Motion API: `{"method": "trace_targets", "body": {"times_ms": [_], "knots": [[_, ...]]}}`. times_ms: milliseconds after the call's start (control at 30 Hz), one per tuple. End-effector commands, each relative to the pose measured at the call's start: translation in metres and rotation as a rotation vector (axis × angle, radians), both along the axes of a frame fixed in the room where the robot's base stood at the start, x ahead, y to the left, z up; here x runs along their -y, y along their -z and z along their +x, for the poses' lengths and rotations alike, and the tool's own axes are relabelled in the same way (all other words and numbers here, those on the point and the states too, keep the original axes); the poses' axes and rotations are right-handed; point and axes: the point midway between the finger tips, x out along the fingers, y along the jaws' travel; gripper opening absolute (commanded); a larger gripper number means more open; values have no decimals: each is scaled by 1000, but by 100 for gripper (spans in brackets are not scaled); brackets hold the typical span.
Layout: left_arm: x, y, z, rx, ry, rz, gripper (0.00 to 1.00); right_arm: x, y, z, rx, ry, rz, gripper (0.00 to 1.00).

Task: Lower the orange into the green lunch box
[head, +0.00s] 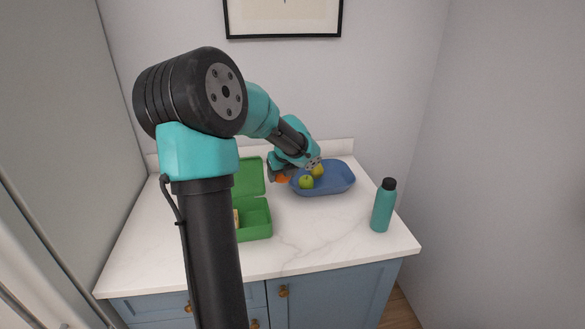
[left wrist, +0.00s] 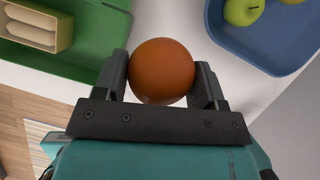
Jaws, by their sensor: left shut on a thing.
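The orange (left wrist: 161,71) is held between the two fingers of my left gripper (left wrist: 163,88) in the left wrist view. In the head view the orange (head: 283,179) shows as a small patch below my left gripper (head: 279,176), at the left end of the blue tray. The green lunch box (head: 256,220) stands open on the counter, to the left of the gripper and nearer, with its lid tilted up behind. My arm hides its left part. In the left wrist view the lunch box (left wrist: 85,61) lies at the upper left, apart from the orange. My right gripper is not in view.
A blue tray (head: 338,186) holds a green apple (head: 306,182) and a yellowish fruit (head: 318,171). A teal bottle (head: 382,208) with a black cap stands at the right. A beige item (left wrist: 31,27) sits inside the lunch box. The counter's front middle (head: 320,235) is clear.

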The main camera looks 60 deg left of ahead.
Motion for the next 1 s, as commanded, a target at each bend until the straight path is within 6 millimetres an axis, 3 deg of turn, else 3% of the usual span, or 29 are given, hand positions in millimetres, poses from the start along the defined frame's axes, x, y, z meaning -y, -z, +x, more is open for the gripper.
{"method": "trace_targets", "body": {"times_ms": [600,800,1000], "knots": [[9,24,-91,-1,-3,0,37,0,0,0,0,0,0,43],[11,29,-105,-1,-1,0,37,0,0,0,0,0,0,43],[11,30,-107,0,0,0,37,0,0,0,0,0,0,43]]}}
